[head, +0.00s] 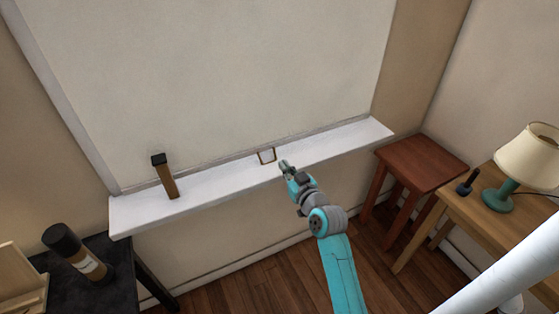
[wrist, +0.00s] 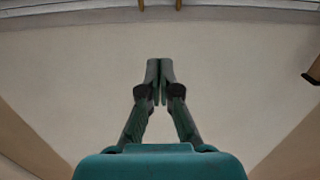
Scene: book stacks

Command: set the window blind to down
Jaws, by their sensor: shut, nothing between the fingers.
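The window blind (head: 230,75) is a large pale cream sheet in the head view, and its lower edge reaches down close to the white sill. A small brown U-shaped handle (head: 266,156) shows at its bottom edge, just above the sill. Two short brown bars that look like this handle show at the top edge of the wrist view (wrist: 179,4). My gripper (head: 284,165) is just right of and nearer than the handle, apart from it in the picture. In the wrist view its fingertips (wrist: 160,68) meet, with nothing between them.
The white sill (head: 235,178) carries an upright brown block with a dark top (head: 166,177) at left. A dark table (head: 95,255) with a bottle (head: 82,254) is at lower left. A red-brown stool (head: 420,160) and a wooden table with a lamp (head: 525,160) stand right.

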